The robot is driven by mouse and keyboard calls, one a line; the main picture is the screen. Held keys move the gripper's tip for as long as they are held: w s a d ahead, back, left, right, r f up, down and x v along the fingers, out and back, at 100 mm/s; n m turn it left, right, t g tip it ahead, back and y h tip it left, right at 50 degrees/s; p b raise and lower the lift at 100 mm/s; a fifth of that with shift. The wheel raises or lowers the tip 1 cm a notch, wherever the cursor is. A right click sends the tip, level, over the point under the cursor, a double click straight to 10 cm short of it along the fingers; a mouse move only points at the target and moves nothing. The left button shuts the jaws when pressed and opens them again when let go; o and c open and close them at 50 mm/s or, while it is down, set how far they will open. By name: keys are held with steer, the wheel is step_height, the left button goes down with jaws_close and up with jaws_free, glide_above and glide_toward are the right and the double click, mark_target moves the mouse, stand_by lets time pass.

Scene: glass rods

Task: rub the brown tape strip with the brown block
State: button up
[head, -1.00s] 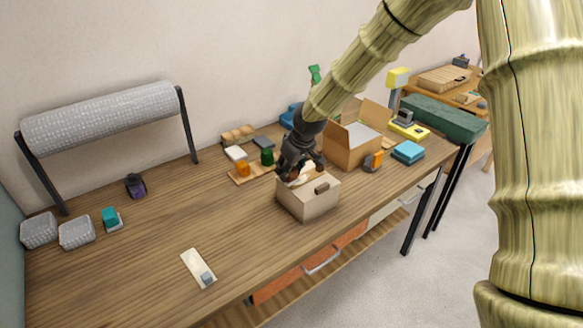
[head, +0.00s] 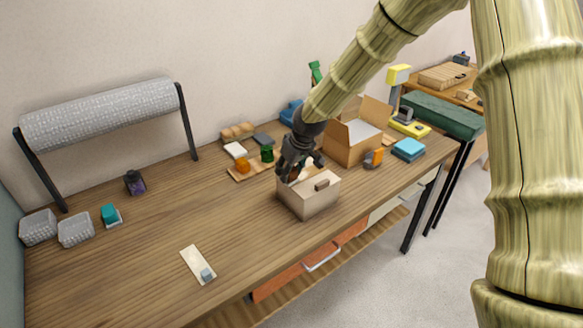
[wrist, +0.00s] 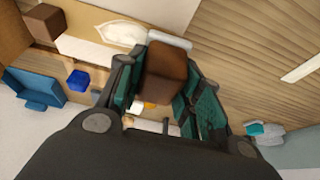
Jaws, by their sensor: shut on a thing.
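My gripper (head: 295,178) is low over the back left of an open beige box (head: 308,204) in the head view. In the wrist view it is shut on the brown block (wrist: 168,75), which sits between the dark green finger pads. The block is hidden by the fingers in the head view. A short dark brown patch (head: 322,185) on the box's near right side may be the brown tape strip, but I cannot tell for sure. I cannot tell whether the block touches anything below it.
An open cardboard carton (head: 352,146) stands close behind, to the right. A wooden tray (head: 243,173) with orange and green items lies to the left. Blue pads (head: 408,149) are at the right. A pale card (head: 195,262) lies at the front left; the tabletop between is clear.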

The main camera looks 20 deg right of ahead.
steer(key=shift+f, duration=0.1)
steer(key=shift+w+d+p, duration=0.25)
steer(key=shift+d+p, duration=0.25)
steer(key=shift+d, duration=0.2)
steer(key=shift+w+d+p, duration=0.25)
steer(key=shift+d+p, duration=0.1)
steer(key=shift+d, duration=0.25)
steer(key=shift+w+d+p, duration=0.2)
steer(key=shift+d+p, duration=0.1)
steer(key=shift+d, duration=0.3)
steer(key=shift+w+d+f+p, duration=0.1)
steer(key=shift+w+d+p, duration=0.1)
steer(key=shift+d, duration=0.3)
steer(key=shift+w+d+f+p, duration=0.1)
steer(key=shift+d+p, duration=0.1)
steer(key=shift+d, duration=0.25)
steer(key=shift+w+d+r+p, duration=0.1)
steer(key=shift+w+d+p, duration=0.2)
steer(key=shift+d, duration=0.4)
steer(key=shift+w+d+r+p, duration=0.15)
steer(key=shift+d+p, duration=0.25)
steer(key=shift+d, duration=0.25)
